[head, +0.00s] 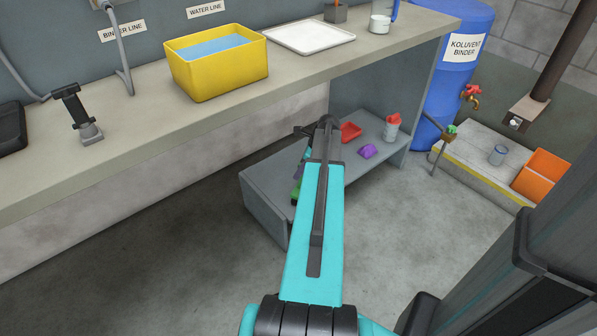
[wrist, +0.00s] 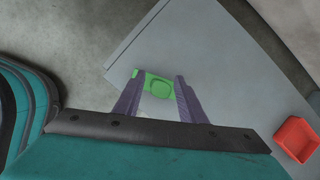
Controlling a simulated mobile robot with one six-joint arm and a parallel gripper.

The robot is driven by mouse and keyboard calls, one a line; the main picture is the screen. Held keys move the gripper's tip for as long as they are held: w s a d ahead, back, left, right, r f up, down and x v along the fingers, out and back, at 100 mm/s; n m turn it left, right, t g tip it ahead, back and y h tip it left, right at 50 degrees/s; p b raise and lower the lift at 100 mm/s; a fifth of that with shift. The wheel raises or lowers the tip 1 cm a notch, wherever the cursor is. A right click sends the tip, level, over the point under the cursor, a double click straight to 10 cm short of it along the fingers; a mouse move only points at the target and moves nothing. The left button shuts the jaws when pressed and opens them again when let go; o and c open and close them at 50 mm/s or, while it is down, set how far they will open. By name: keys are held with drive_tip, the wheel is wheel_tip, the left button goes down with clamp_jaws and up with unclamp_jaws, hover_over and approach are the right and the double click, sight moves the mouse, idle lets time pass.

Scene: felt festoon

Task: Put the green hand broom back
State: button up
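A green object (wrist: 158,85) with a rounded raised part lies on the grey low bench in the wrist view. It may be the green hand broom, but its full shape is not clear. My gripper (wrist: 158,78) has its two fingers spread, with the green object showing between and just beyond the tips. I cannot tell whether the tips touch it. In the head view a bit of green (head: 296,191) shows at the left side of my arm. My arm hides the rest of it and most of the gripper there.
The low grey bench (head: 262,190) stands under the counter. It also holds a red tray (head: 351,131), a purple piece (head: 368,151) and a cup with something red (head: 391,128). The counter above carries a yellow tub (head: 215,75) and a white tray (head: 310,38). Floor in front is clear.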

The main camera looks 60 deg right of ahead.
drive_tip(key=a+p+v, duration=0.1)
drive_tip(key=p+v, duration=0.1)
drive_tip(key=v, duration=0.7)
drive_tip(key=shift+d, duration=0.5)
